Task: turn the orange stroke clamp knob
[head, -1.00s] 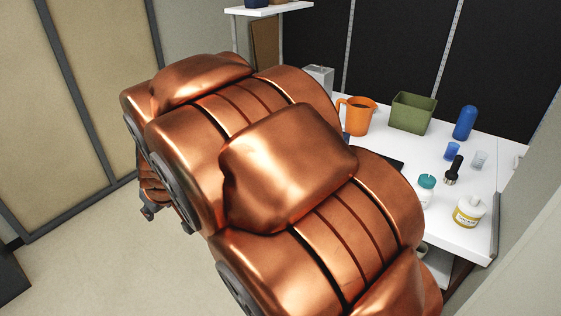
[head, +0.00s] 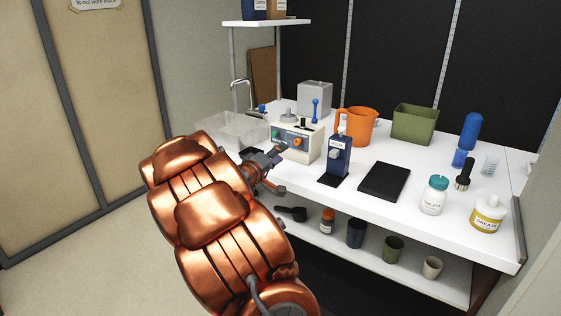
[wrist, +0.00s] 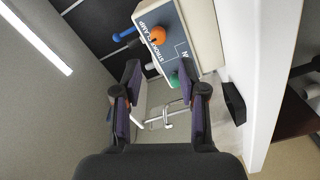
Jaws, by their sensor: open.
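A cream machine with a dark front panel (head: 291,142) stands on the white bench in the head view. The orange stroke clamp knob (head: 297,141) is on that panel. In the wrist view the orange knob (wrist: 156,36) sits beside the printed words "STROKE CLAMP", beyond the fingertips. My gripper (head: 281,168) is in front of the machine in the head view. In the wrist view my gripper (wrist: 160,64) is open, with nothing between its fingers, and apart from the knob. A green knob (wrist: 173,79) shows near the right finger.
A blue-tipped lever (wrist: 123,34) shows near the orange knob. Several cups stand on the shelf below. A black pad (head: 385,181) lies on the bench.

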